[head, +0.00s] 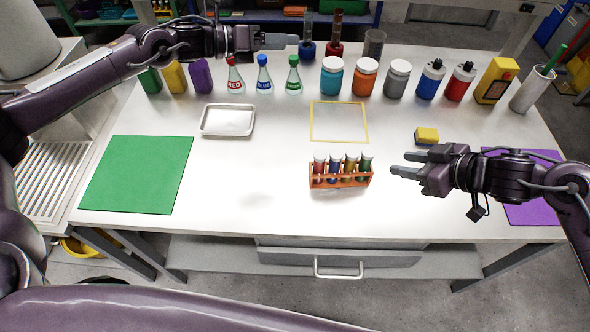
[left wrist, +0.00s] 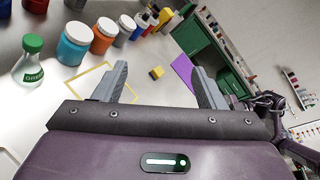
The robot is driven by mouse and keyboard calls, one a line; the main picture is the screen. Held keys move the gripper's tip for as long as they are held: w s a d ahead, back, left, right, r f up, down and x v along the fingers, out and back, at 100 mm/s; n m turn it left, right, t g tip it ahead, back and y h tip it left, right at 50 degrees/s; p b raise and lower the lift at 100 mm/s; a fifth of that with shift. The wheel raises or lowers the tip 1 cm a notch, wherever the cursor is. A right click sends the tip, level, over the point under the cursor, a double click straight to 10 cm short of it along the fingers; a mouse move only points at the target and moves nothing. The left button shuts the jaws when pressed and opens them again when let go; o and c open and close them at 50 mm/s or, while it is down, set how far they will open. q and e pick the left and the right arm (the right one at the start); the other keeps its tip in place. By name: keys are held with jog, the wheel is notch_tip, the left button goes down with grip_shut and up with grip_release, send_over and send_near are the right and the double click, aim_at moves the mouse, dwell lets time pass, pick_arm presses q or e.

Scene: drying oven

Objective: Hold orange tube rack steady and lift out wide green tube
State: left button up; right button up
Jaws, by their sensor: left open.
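The orange tube rack (head: 341,182) stands on the white table near its front middle, holding several capped tubes upright. The green tube (head: 365,166) is in its right end slot, beside a yellow one. My right gripper (head: 399,163) is open and empty just right of the rack, apart from it, with its fingers pointing left. My left gripper (head: 294,41) is high and toward the back of the table, pointing right, far from the rack. In the left wrist view its fingers (left wrist: 160,70) are spread with nothing between them. The rack is not seen in that view.
A row of flasks, jars and bottles (head: 331,77) lines the back. A yellow square outline (head: 367,122) lies behind the rack, a metal tray (head: 228,134) to its left, and a sponge (head: 427,135) behind my right gripper. A green mat (head: 136,175) lies far left. Table left of the rack is clear.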

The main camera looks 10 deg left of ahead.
pick_arm(q)
jog(key=s+d+f+m+g+h, duration=0.45)
jog(key=s+d+f+m, duration=0.35)
jog(key=d+f, duration=0.4)
jog(key=m+t, duration=0.2)
send_near(324, 170)
jog(key=d, duration=0.1)
jog(key=w+d, duration=0.1)
jog(key=d, duration=0.1)
jog(key=shift+w+f+y, duration=0.25)
jog(key=shift+w, duration=0.15)
jog(key=x, duration=0.7)
jog(key=shift+d+f, duration=0.1)
jog(key=shift+d, duration=0.2)
jog(key=c, duration=1.1)
